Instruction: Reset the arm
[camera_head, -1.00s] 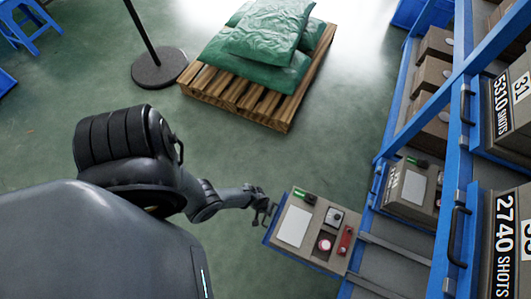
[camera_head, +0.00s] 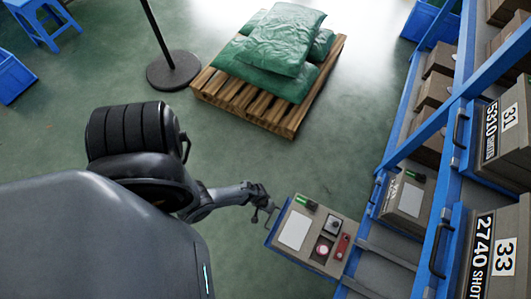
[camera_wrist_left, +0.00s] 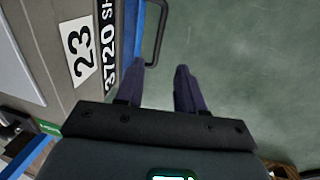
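My left arm comes in from the left in the head view, and its gripper (camera_head: 270,211) is beside the left edge of a pulled-out grey box (camera_head: 310,264). The box carries a white plate, a green part, a dial, a red button and a red part on top. In the left wrist view the two dark fingers (camera_wrist_left: 158,82) are spread with an empty gap. A black handle (camera_wrist_left: 163,35) on the box's blue front lies just beyond the fingertips; contact cannot be told. My right gripper is not in view.
A blue rack (camera_head: 408,140) with several grey boxes (camera_head: 405,196) stands at the right. A wooden pallet (camera_head: 240,100) with green sacks (camera_head: 285,42) and a black stand base (camera_head: 173,72) are at the back. A blue stool (camera_head: 40,15) is far left. Green floor lies clear between.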

